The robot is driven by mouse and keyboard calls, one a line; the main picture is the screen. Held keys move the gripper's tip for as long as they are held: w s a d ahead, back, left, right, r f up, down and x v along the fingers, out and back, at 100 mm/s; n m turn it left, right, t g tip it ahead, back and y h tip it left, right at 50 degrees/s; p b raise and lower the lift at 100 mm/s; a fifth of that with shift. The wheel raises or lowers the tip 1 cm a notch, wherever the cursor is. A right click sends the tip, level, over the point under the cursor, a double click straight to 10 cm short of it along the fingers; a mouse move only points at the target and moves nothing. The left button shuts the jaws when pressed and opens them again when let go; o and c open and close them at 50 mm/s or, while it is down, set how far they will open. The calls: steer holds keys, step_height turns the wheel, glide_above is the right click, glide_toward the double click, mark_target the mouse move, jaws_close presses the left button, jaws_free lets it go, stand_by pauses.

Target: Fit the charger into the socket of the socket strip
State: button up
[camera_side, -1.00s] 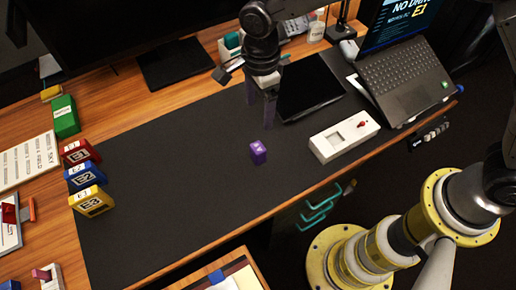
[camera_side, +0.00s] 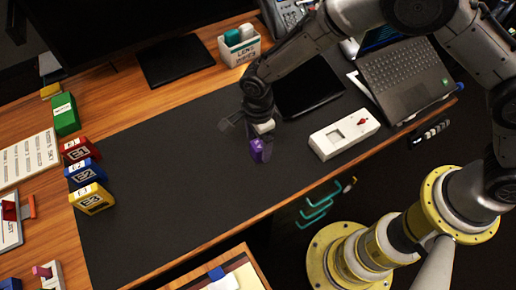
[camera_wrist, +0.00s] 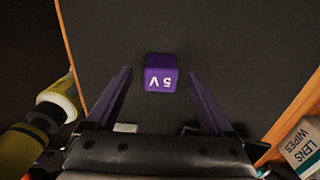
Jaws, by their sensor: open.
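The charger is a small purple block (camera_side: 257,151) standing on the dark desk mat. In the wrist view the charger (camera_wrist: 161,73) shows "5 V" in white and lies between the fingertips, with a gap on either side. My gripper (camera_wrist: 160,84) is open and empty, pointing down. In the side view my gripper (camera_side: 257,145) is low over the charger, its fingers hard to make out there. The socket strip (camera_side: 344,134) is a white box to the right of the charger, with one square recess and a red part on top.
A laptop (camera_side: 407,78) and a dark tablet (camera_side: 309,86) lie behind and to the right. Red, blue and yellow blocks (camera_side: 92,198) stand at the left. A lens wipes box (camera_side: 239,46) stands at the back. The mat's middle (camera_side: 170,175) is clear.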

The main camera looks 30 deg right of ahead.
step_height(320, 180, down, 2)
steer(key=shift+f, duration=0.1)
jaws_close()
stand_by(0.5)
